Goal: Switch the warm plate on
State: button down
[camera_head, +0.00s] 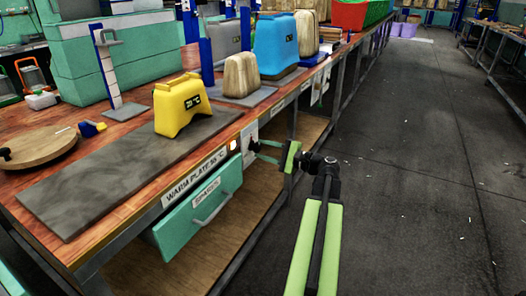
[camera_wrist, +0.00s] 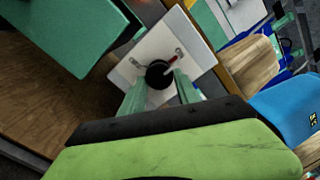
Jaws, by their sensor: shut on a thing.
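The warm plate (camera_head: 110,165) is a flat dark grey slab along the bench's front, above a label reading "WARM PLATE 55°C" (camera_head: 195,177). A pale switch panel (camera_head: 250,134) is on the bench's front edge, right of the label. In the wrist view the white panel (camera_wrist: 199,43) carries a round black knob (camera_wrist: 159,74) with a red pointer toward the upper right, near one of two small marks. My gripper (camera_head: 259,151) reaches the panel from the right. In the wrist view its pale green fingers (camera_wrist: 162,88) are shut on the knob, one on either side.
A small orange spot (camera_head: 233,145) shows beside the panel. A green "SPARES" drawer (camera_head: 200,208) with a handle is below. The floor (camera_head: 420,180) to the right is clear.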

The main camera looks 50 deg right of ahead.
dwell(0.4)
jog(key=c, duration=0.9)
grip_release()
jog(key=v, duration=1.7)
jog(key=shift+s, duration=0.25)
jog(key=shift+f, duration=0.1)
